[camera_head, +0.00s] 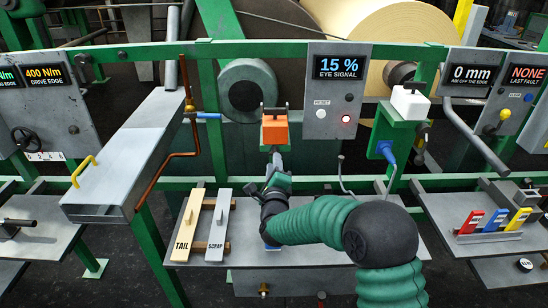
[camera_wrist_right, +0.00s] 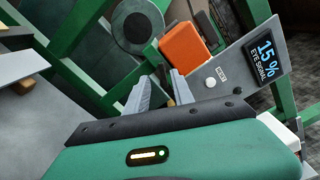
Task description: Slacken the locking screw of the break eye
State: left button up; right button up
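The break eye appears to be the orange box (camera_head: 275,129) with a dark piece on top, mounted on the green rail left of the eye signal panel (camera_head: 338,92). It also shows in the right wrist view (camera_wrist_right: 185,52), just beyond the fingertips. My right gripper (camera_head: 276,153) is just below the orange box, pointing up at it. My left gripper is out of view.
The panel reads 15 % and has a reset button and a red-lit button. A white box (camera_head: 410,103) with a blue plug (camera_head: 386,150) stands to the right. Tail and scrap bars (camera_head: 217,226) lie on the grey shelf (camera_head: 330,254) below. A copper pipe (camera_head: 188,130) is to the left.

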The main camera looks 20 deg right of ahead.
jog(key=w+d, duration=0.2)
jog(key=w, duration=0.1)
jog(key=shift+a, duration=0.35)
grip_shut()
